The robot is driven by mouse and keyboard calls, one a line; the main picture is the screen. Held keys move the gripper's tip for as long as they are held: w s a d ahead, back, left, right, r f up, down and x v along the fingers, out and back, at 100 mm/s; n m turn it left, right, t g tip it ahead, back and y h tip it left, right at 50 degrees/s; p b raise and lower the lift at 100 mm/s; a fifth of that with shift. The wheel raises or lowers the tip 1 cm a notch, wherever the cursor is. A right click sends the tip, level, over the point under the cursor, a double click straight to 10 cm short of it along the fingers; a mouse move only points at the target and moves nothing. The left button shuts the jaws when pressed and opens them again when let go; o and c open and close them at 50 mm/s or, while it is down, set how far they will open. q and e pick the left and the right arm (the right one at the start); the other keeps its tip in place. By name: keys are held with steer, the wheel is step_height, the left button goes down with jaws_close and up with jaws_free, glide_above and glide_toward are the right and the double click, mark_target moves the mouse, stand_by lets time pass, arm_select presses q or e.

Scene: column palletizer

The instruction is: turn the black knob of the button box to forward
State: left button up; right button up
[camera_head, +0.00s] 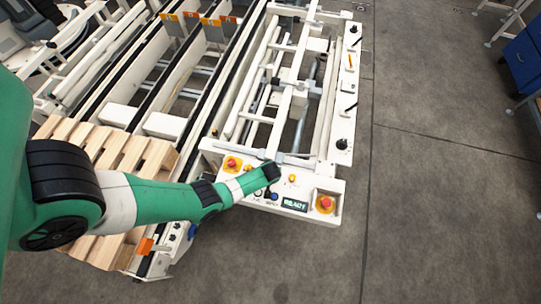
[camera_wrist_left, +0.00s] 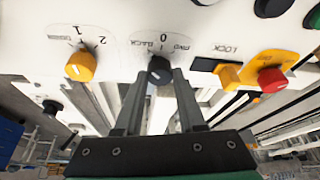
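The button box (camera_head: 262,195) is a white panel at the near end of the conveyor frame. In the left wrist view, the black knob (camera_wrist_left: 159,66) sits on the white panel between marks that read BACK, 0 and FWD. My left gripper (camera_wrist_left: 160,76) has one finger on each side of the knob, with little or no gap visible at the tips. The knob's pointer is partly hidden and its exact setting is hard to read. In the head view, the left gripper (camera_head: 271,172) is over the panel and covers the knob. My right gripper is not in view.
A yellow selector (camera_wrist_left: 80,66) marked 1 and 2 is beside the knob. A yellow LOCK part (camera_wrist_left: 230,76) and a red button (camera_wrist_left: 271,80) are on the other side. A red emergency button (camera_head: 325,203) and a READY display (camera_head: 294,204) are on the panel. Open floor lies right.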

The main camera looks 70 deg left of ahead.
arm_select(q)
jaws_close()
